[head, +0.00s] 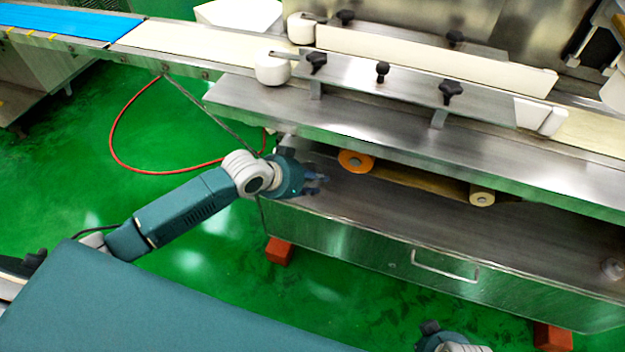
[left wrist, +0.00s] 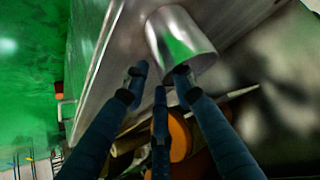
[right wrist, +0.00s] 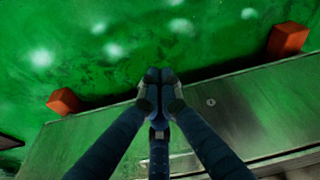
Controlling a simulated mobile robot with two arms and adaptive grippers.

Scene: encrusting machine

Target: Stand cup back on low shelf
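A shiny metal cup (left wrist: 180,38) shows in the left wrist view, on or close to the steel low shelf (head: 420,215). I cannot tell for sure whether it stands or lies. My left gripper (head: 318,184) is at the left end of the low shelf, under the upper conveyor deck. In the left wrist view its fingers (left wrist: 158,80) are apart with nothing between them, and the cup is just beyond the tips. I cannot make out the cup in the head view. My right gripper (right wrist: 158,78) has its fingertips together and empty, over the front of the shelf cabinet.
An orange disc (head: 355,161) and a pale roller (head: 482,196) sit under the overhanging steel deck (head: 400,140). A small round metallic thing (head: 612,268) is at the shelf's right end. A handle (head: 445,266) juts from the cabinet front. Green floor lies open in front.

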